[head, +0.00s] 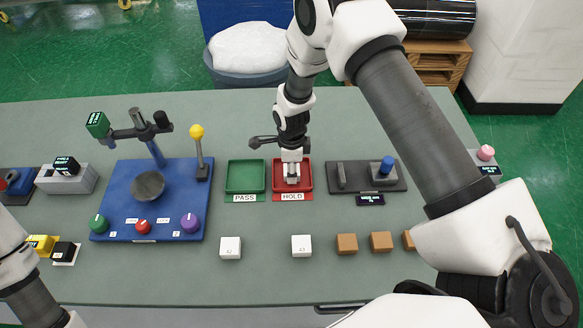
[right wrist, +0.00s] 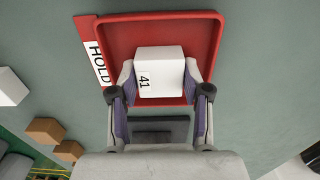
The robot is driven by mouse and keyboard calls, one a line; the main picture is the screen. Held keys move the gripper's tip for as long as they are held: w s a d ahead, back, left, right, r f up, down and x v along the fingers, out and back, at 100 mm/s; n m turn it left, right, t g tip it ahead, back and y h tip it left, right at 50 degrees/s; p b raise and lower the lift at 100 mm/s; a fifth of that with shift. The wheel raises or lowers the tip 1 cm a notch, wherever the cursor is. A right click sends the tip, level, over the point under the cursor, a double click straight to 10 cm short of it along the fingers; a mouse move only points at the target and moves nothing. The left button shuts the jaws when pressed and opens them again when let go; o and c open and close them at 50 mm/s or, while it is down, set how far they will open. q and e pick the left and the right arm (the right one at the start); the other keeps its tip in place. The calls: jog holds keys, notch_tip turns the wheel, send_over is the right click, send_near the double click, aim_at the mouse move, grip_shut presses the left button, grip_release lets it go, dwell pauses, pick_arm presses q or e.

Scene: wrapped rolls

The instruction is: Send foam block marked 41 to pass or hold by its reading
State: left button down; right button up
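The white foam block marked 41 (right wrist: 160,72) is between the fingers of my right gripper (right wrist: 160,85), with a finger against each side. It is over the red HOLD tray (right wrist: 150,26); whether it touches the floor of the tray is unclear. In the head view my right gripper (head: 292,172) reaches down into the HOLD tray (head: 277,187) and hides much of the block. The green PASS tray (head: 245,177) is empty, just left of it. A blue tester (head: 180,210) with a dark dish (head: 148,186) stands further left, its dish empty. My left gripper is out of view.
White blocks marked 42 (head: 230,247) and 43 (head: 301,245) sit near the front, with several brown blocks (head: 347,244) to their right. A dark fixture with a blue knob (head: 383,169) stands right of the trays. The table front (head: 200,285) is clear.

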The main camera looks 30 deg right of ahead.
jog(key=shift+o, duration=1.4)
notch_tip(320, 180, up, 12)
